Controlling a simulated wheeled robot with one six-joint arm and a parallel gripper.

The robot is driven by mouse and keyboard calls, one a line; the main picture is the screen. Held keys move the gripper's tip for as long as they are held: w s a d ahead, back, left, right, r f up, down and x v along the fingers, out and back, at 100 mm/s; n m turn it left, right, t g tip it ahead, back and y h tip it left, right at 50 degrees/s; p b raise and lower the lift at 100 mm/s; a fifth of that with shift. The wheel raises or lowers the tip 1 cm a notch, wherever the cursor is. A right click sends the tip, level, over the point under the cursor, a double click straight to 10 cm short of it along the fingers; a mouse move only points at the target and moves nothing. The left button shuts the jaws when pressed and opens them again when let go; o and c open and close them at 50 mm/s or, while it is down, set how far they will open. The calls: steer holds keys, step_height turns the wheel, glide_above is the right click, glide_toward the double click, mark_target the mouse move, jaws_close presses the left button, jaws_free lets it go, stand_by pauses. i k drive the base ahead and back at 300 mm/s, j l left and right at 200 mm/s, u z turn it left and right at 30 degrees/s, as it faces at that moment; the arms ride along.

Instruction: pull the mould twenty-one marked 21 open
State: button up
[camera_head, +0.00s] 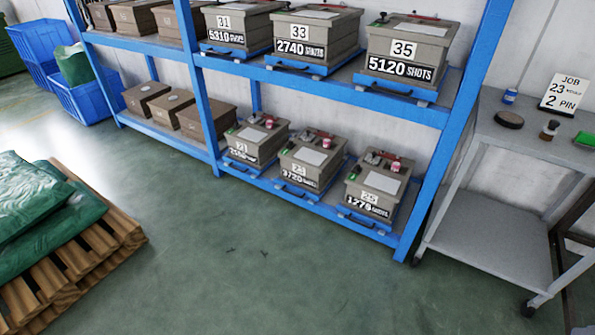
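The mould marked 21 (254,142) is a grey-brown box with a white number label and a black shots label. It stands on the lower shelf of the blue rack, leftmost of the three labelled moulds there. A blue tray with a front handle (241,156) is under it. The tray looks pushed in, level with its neighbours. Small red and green items lie on the mould's top. The number is small but reads as 21. My gripper is not in view.
Moulds marked 23 (311,164) and 25 (375,192) stand right of it; a rack post (203,95) is on its left. Moulds 31, 33 and 35 (405,58) are above. A grey cart (520,205) stands right, a pallet (95,245) left. The floor in front (235,260) is clear.

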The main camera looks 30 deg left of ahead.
mark_target(253, 148)
steer(key=u, duration=1.45)
